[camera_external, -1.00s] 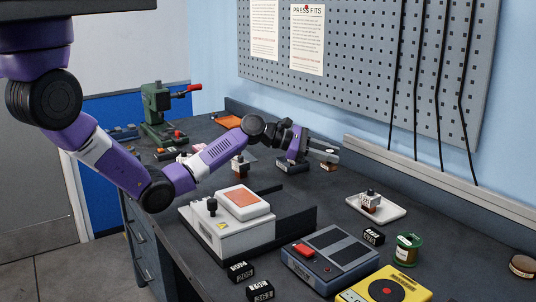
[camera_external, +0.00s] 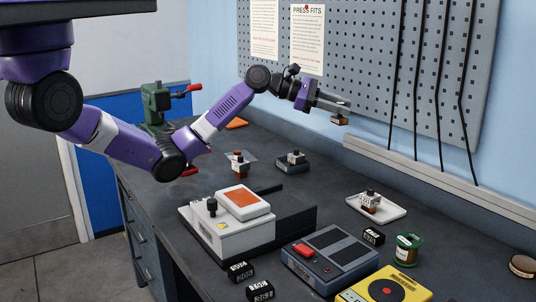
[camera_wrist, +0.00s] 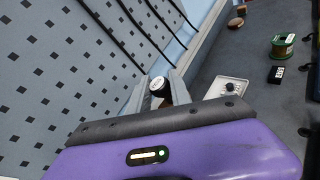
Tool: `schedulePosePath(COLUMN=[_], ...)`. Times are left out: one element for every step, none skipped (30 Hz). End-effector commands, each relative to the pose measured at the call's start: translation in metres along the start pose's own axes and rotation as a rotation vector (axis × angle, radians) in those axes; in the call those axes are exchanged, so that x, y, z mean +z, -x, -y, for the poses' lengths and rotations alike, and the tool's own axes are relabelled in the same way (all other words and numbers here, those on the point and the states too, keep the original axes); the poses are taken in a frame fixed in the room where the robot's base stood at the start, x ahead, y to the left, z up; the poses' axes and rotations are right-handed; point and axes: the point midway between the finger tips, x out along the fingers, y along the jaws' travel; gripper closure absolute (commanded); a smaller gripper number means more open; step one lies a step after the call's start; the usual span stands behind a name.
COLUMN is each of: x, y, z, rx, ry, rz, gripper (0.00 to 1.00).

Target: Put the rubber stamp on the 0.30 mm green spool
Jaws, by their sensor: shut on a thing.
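My gripper (camera_external: 337,107) is raised above the back of the bench, in front of the pegboard. It is shut on a small stamp-like piece with a brown lower part (camera_external: 340,120), which hangs below the fingers clear of the bench. In the wrist view its round dark top with a pale label (camera_wrist: 158,84) shows between the fingers; its underside is hidden. A green spool (camera_external: 408,243) with a pale label stands upright on the bench at the right, apart from my gripper. It also shows in the wrist view (camera_wrist: 283,43). Its label is too small to read.
A white tray (camera_external: 392,213) holding a knobbed piece stands left of the spool. A black block (camera_external: 374,236), a grey device (camera_external: 333,252) and a yellow device (camera_external: 400,282) are close to the spool. A brown disc (camera_external: 521,266) lies at far right. Pegboard and rail (camera_external: 420,178) bound the back.

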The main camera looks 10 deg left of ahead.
Motion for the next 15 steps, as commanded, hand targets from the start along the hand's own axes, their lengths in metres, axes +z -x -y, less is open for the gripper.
schedulePosePath(x=[0.014, 0.023, 0.035, 0.044, 0.054, 0.066, 0.075, 0.084, 0.095, 0.103, 0.111, 0.122, 0.129, 0.136, 0.145], y=[-0.011, -0.017, -0.026, -0.032, -0.039, -0.048, -0.053, -0.059, -0.067, -0.072, -0.077, -0.084, -0.089, -0.093, -0.099], z=[0.011, 0.018, 0.030, 0.038, 0.048, 0.061, 0.071, 0.082, 0.096, 0.107, 0.118, 0.134, 0.146, 0.158, 0.174], rx=[-0.031, -0.050, -0.080, -0.103, -0.127, -0.162, -0.186, -0.211, -0.246, -0.272, -0.296, -0.332, -0.357, -0.383, -0.415], ry=[-0.013, -0.020, -0.030, -0.037, -0.046, -0.056, -0.063, -0.070, -0.081, -0.089, -0.096, -0.108, -0.116, -0.123, -0.134], rz=[0.011, 0.018, 0.029, 0.038, 0.047, 0.059, 0.069, 0.078, 0.091, 0.100, 0.110, 0.123, 0.133, 0.142, 0.154], gripper=[1.00, 1.00, 1.00, 1.00, 1.00, 1.00, 1.00, 1.00, 1.00, 1.00, 1.00, 1.00, 1.00, 1.00, 1.00])
